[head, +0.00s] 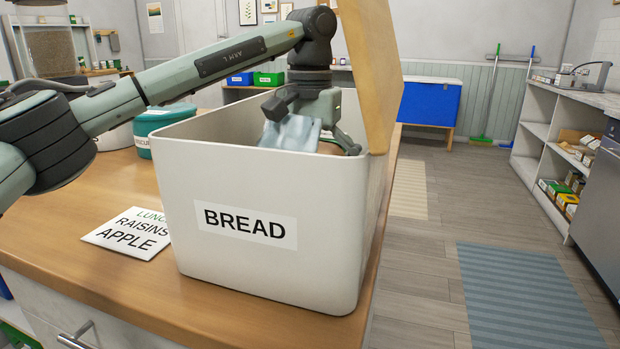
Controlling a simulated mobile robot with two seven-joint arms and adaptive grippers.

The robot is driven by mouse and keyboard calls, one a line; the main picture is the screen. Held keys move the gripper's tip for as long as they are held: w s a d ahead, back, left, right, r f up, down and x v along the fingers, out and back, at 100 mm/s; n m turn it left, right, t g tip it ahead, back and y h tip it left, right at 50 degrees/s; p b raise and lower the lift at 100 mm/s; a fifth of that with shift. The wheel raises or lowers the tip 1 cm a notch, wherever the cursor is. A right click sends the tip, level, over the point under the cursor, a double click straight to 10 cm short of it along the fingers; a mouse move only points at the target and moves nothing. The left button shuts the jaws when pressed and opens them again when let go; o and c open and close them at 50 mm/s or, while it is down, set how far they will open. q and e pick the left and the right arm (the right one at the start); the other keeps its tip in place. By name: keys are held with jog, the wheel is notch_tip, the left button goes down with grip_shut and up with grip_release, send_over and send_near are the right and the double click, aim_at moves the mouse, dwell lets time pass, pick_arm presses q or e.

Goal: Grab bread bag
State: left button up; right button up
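A white bin labelled BREAD (180,200) stands on the wooden counter with its wooden lid (372,65) raised upright at the right side. A pale blue, crinkled bag (290,134) shows just above the bin's front rim; its lower part is hidden by the front wall. My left gripper (308,128) reaches down into the bin's opening, right at the bag. Its fingers look spread, one at the bag's upper left and one to its right. Whether they grip the bag is not clear. My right gripper is not in view.
A card reading LUNCH, RAISINS, APPLE (132,233) lies on the counter left of the bin. A teal round container (160,120) stands behind the bin's left side. The counter's front left is clear. Open floor and a striped rug (525,295) lie to the right.

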pick_arm(q)
jog(key=shift+c, duration=0.2)
jog(key=shift+r, duration=0.1)
jog(key=c, duration=1.6)
